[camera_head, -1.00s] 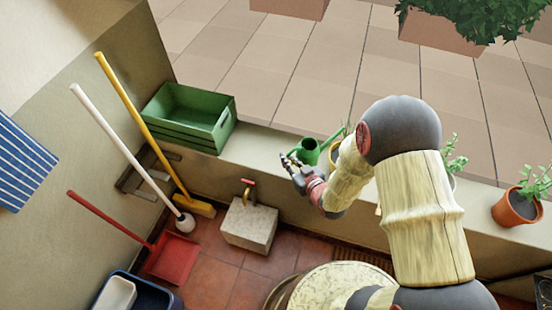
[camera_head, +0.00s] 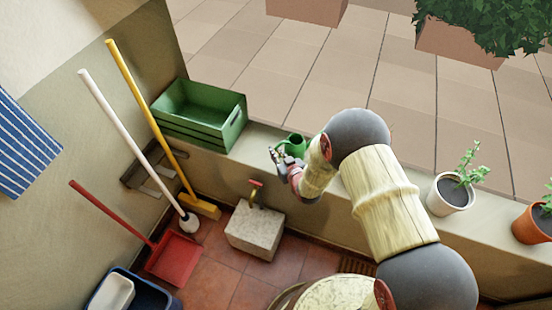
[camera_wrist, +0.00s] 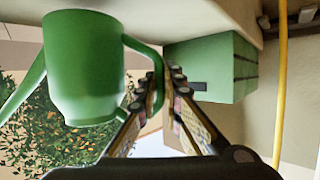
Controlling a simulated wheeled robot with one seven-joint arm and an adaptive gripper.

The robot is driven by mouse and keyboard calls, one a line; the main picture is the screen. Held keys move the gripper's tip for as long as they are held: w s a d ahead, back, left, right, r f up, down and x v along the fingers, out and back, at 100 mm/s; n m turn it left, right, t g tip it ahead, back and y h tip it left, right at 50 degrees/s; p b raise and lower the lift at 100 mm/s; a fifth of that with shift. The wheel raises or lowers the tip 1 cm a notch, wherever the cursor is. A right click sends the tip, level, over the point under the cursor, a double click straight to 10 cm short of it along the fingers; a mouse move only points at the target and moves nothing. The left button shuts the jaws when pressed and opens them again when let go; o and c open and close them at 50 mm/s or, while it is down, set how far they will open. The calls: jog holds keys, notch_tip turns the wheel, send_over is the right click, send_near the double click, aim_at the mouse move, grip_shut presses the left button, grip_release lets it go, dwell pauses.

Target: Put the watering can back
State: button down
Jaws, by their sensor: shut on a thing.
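The green watering can (camera_head: 293,146) is over the ledge, right of the green crate. In the wrist view, which looks upside down, the can's body (camera_wrist: 85,65) fills the left side, with the spout further left. My gripper (camera_head: 277,156) is shut on the can's handle, which passes between the fingertips in the wrist view (camera_wrist: 168,82). I cannot tell whether the can's base touches the ledge. My arm hides part of the ledge to the right of the can.
The green crate (camera_head: 193,134) stands on the ledge (camera_head: 258,137) at left and shows in the wrist view (camera_wrist: 207,70). A white pot (camera_head: 450,195) and terracotta pot (camera_head: 530,226) stand to the right. A yellow broom (camera_head: 148,115) leans against the wall.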

jog(key=shift+f+b, duration=0.6)
jog(key=shift+f, duration=0.95)
jog(key=shift+f, duration=0.15)
jog(key=c, duration=2)
grip_release()
jog(key=shift+o, duration=0.4)
